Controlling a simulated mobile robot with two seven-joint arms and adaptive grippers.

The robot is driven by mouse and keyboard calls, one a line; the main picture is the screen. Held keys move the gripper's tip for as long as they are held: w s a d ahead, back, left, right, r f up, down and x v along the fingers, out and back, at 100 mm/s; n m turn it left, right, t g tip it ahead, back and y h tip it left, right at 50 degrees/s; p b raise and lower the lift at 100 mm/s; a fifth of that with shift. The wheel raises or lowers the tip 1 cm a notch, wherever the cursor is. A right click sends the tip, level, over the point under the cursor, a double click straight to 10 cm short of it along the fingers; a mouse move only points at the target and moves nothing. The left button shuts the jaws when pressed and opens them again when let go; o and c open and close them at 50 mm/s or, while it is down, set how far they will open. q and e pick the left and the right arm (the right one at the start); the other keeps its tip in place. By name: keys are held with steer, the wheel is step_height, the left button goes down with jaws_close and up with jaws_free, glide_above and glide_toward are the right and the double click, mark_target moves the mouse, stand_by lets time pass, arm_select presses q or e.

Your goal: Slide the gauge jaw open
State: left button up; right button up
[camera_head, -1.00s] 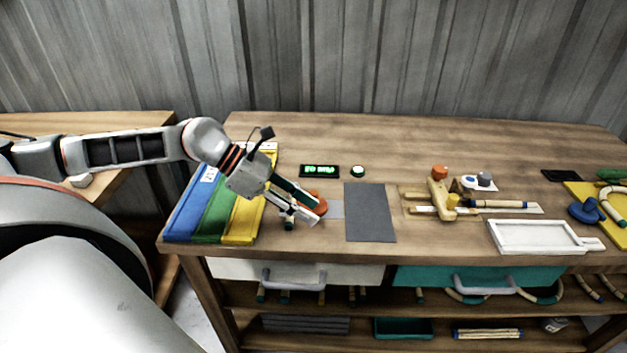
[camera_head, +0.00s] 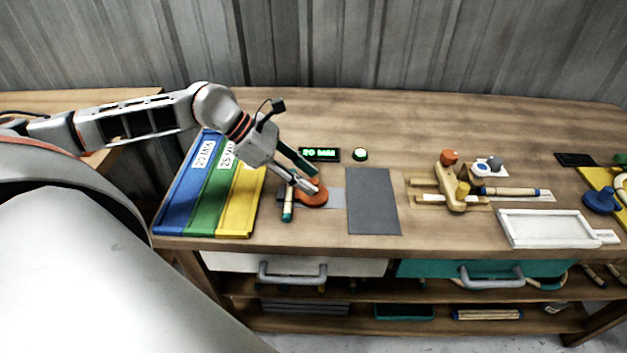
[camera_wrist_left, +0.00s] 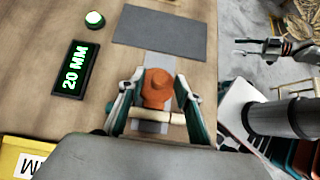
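The orange gauge jaw (camera_head: 312,198) sits on a pale grey strip on the bench; it also shows in the left wrist view (camera_wrist_left: 157,90). A short rattan piece (camera_head: 288,204) with teal ends lies against its near-left side, crosswise between my fingers in the wrist view (camera_wrist_left: 152,117). My left gripper (camera_head: 314,180) reaches down at the jaw, one finger on each side of it (camera_wrist_left: 160,78). The fingers look apart, with narrow gaps beside the jaw. The display (camera_head: 319,154) reads 20 MM. A gripper at the wrist view's right edge (camera_wrist_left: 250,46) looks like my right one; its opening is unclear.
Blue (camera_head: 188,190), green (camera_head: 215,200) and yellow (camera_head: 243,205) bins stand left of the gauge. A dark grey mat (camera_head: 372,200) lies right of it. A white-topped button (camera_head: 360,154) is behind. A wooden fixture (camera_head: 455,190) and white tray (camera_head: 545,229) are farther right.

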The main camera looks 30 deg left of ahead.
mark_target(315, 181)
arm_select(q)
steer(key=shift+x, duration=0.9)
steer(key=shift+w+d+f, duration=0.2)
steer(key=shift+d+f, duration=0.05)
arm_select(e)
steer(key=shift+w+a+r, duration=0.1)
steer(key=shift+w+r, duration=0.25)
steer(key=shift+r, duration=0.15)
arm_select(q)
jaws_close()
steer(key=shift+w+d, duration=0.2)
steer(key=shift+d, duration=0.15)
steer(key=w+d, duration=0.2)
steer(key=d, duration=0.1)
steer(key=shift+w+d+b, duration=0.15)
steer(key=shift+d+b, duration=0.2)
steer(key=shift+b, duration=0.05)
arm_select(e)
steer(key=shift+s+f, duration=0.3)
steer(key=shift+f, duration=0.5)
